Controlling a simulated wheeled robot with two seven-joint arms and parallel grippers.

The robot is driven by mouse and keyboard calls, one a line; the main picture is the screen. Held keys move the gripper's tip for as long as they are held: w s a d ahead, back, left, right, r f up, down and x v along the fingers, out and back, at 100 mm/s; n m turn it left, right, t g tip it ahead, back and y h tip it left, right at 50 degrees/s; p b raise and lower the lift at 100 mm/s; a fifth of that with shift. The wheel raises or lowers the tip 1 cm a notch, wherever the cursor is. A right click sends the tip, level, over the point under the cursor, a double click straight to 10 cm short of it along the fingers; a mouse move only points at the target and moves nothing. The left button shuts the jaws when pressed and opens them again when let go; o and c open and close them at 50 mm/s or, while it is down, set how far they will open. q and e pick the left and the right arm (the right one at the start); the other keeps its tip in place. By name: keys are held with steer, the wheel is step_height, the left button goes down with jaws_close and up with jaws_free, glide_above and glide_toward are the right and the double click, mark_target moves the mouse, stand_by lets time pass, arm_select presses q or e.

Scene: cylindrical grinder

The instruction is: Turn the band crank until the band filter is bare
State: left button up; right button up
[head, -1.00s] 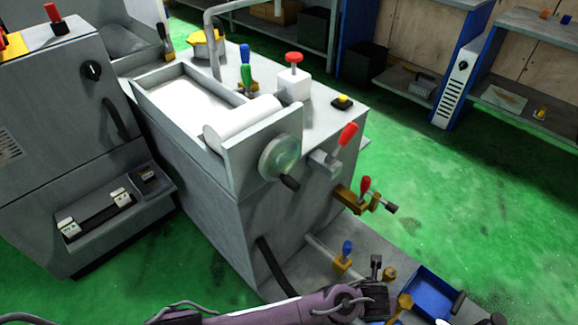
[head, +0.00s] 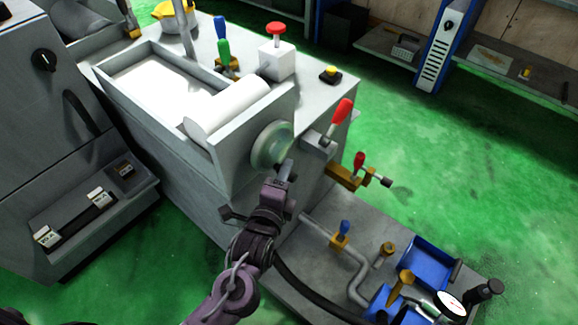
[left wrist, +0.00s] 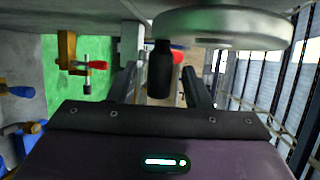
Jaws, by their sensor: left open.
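The band crank is a pale round disc (head: 272,146) on the front end of the grey filter box; it also shows at the top of the left wrist view (left wrist: 222,27). Its black handle (left wrist: 160,70) stands between the two fingers of my left gripper (left wrist: 163,84), with gaps on both sides. My left gripper (head: 284,174) is open, and in the head view it hides most of the handle. The band filter (head: 160,85) is a tray covered by white fleece, with a white roll (head: 228,108) at the crank end. My right gripper is out of view.
Right of the crank are a red-handled lever (head: 342,112) and a brass valve (head: 345,177) with a red handle. Below lies a grey plate with a pipe (head: 362,275), blue bins (head: 430,262) and a gauge (head: 451,305). A grey cabinet (head: 60,110) stands left.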

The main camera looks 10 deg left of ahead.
arm_select(q)
steer(key=x, duration=0.2)
steer(key=shift+w, duration=0.3)
steer(key=shift+w+d+f, duration=0.1)
steer(key=shift+w+d, duration=0.05)
steer(key=shift+w, duration=0.3)
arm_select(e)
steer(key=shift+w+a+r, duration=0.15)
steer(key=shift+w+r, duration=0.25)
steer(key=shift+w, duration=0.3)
arm_select(q)
steer(key=c, duration=0.5)
jaws_close()
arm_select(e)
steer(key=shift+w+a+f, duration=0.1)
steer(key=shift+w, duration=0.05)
